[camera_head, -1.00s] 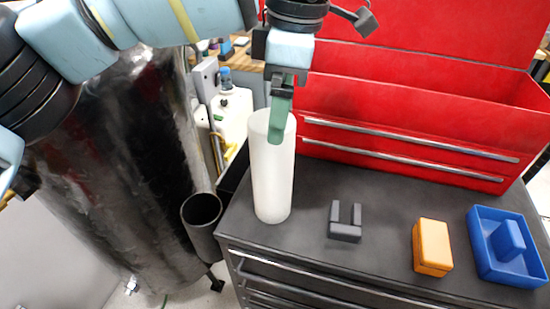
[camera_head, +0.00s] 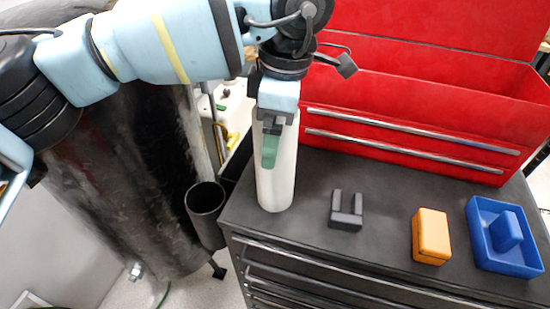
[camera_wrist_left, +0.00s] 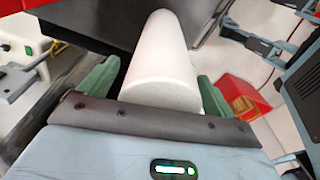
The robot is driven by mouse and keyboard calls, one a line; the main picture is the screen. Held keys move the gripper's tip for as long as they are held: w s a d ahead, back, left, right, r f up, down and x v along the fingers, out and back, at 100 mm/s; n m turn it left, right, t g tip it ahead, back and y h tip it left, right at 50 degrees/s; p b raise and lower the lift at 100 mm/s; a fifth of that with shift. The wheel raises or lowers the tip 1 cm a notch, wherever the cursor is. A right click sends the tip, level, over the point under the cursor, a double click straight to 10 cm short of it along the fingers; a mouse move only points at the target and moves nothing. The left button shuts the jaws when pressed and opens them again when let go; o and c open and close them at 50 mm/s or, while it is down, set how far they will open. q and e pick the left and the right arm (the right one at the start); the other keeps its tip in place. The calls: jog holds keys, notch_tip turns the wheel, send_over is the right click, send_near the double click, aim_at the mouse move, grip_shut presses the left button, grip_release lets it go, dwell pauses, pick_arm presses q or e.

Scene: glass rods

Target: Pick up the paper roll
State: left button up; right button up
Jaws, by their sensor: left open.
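The paper roll (camera_head: 276,187) is a white upright cylinder standing on the dark cabinet top near its left edge. My left gripper (camera_head: 270,152) points down over the roll's upper part and hides the roll's top in the head view. In the left wrist view the roll (camera_wrist_left: 163,75) lies between the two green fingers (camera_wrist_left: 157,92), one on each side of it. The fingers are open, and a gap shows beside the roll at least on the right. My right gripper is not in view.
On the cabinet top (camera_head: 300,228) are a dark U-shaped block (camera_head: 346,211), an orange block (camera_head: 431,237) and a blue tray (camera_head: 505,240). A red toolbox (camera_head: 420,110) stands behind. A dark open tube (camera_head: 205,205) is left of the cabinet edge.

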pick_arm(q)
jog(key=shift+f, duration=0.4)
jog(key=c, duration=1.6)
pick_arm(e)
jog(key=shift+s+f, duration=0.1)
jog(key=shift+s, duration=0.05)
pick_arm(q)
jog(key=shift+r, duration=0.1)
jog(key=r, duration=0.3)
jog(key=shift+s+r, duration=0.2)
jog(key=shift+s, duration=0.05)
jog(key=s+a+r+b, duration=0.1)
jog(key=s, duration=1.4)
jog(key=shift+s+r+b, duration=0.2)
jog(key=shift+s+b, duration=0.05)
jog(key=shift+b, duration=0.05)
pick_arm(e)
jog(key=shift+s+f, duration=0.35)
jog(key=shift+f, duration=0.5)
pick_arm(q)
jog(key=shift+a, duration=0.1)
